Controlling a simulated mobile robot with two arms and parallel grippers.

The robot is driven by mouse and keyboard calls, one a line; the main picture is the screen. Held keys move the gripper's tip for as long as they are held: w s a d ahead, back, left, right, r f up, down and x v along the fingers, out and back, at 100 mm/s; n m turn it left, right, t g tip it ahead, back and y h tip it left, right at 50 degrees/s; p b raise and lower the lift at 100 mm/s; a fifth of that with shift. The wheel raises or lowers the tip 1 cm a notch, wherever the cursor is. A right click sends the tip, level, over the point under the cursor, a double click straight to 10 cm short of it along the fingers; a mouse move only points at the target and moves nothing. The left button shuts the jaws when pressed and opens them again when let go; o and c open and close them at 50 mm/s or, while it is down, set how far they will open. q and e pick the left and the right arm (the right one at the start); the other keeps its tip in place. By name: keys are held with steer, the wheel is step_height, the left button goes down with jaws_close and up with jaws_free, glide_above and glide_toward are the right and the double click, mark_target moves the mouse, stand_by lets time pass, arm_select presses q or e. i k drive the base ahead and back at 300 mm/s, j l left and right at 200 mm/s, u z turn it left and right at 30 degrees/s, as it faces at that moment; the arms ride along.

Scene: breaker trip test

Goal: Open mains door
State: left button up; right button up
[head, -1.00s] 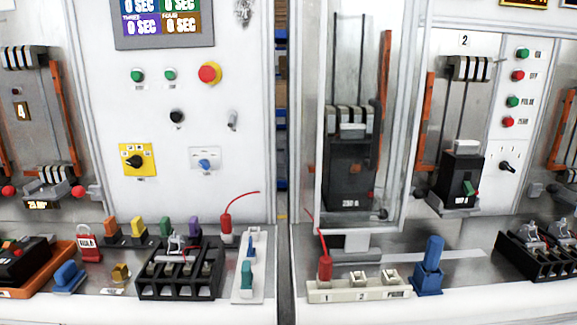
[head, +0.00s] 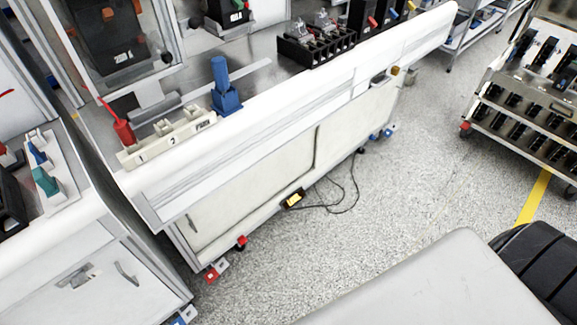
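No door is labelled as the mains door in view. A clear-fronted enclosure (head: 160,35) with a pale frame stands at the upper left around a black breaker (head: 110,42); its top is cut off and I cannot tell whether its front is shut. Below the right bench, a cream cabinet panel (head: 255,175) looks closed. A white cabinet front (head: 90,285) with a handle (head: 126,273) is at the lower left, also looking closed. Neither of my grippers is in view.
The bench carries a white numbered block (head: 168,142), a red plug (head: 124,132), a blue part (head: 224,90) and a black rack (head: 316,45). A loose cable (head: 335,205) lies on the floor. A cart (head: 520,110) stands at right. Speckled floor (head: 420,165) between is clear.

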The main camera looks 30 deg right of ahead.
mark_target(207, 222)
steer(key=z, duration=0.55)
steer(key=j+u, duration=0.1)
steer(key=u, duration=0.3)
steer(key=i+j+u, duration=0.1)
steer(key=u, duration=0.3)
steer(key=j+u, duration=0.1)
steer(key=u, duration=0.25)
steer(key=i+u, duration=0.15)
steer(key=u, duration=0.25)
